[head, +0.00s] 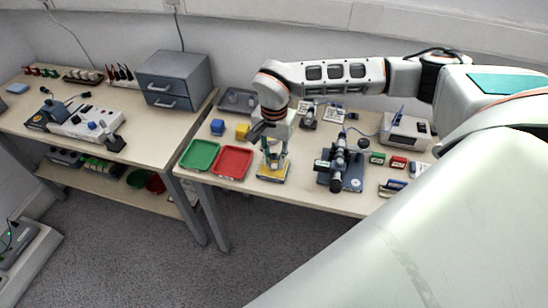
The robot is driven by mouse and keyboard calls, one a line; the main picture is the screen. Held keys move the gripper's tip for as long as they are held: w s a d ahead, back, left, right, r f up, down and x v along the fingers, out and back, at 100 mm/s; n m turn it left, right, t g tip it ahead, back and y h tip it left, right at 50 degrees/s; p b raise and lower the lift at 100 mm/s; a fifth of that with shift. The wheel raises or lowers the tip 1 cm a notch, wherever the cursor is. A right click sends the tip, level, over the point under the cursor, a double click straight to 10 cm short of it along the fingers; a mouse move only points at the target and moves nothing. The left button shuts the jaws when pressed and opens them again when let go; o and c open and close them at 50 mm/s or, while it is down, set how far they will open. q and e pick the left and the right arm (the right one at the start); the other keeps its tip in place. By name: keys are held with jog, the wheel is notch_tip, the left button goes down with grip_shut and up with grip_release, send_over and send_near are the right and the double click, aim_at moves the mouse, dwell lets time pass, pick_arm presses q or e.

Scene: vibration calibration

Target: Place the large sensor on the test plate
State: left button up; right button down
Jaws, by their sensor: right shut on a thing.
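My right gripper (272,153) points down over the near part of the right bench, just right of the red tray. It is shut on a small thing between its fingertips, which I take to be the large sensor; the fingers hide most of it. Directly below is a low, yellow-edged plate (270,177), which looks like the test plate. I cannot tell whether the held thing touches it. My left gripper is not in view.
A green tray (199,155) and a red tray (233,162) lie left of the gripper. Behind them are a blue cube (217,127) and a yellow cube (242,131). A dark microscope-like device (340,165) stands to the right. Bench space between is narrow.

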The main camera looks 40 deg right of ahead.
jog(key=c, duration=1.7)
grip_release()
jog(key=shift+f, duration=0.15)
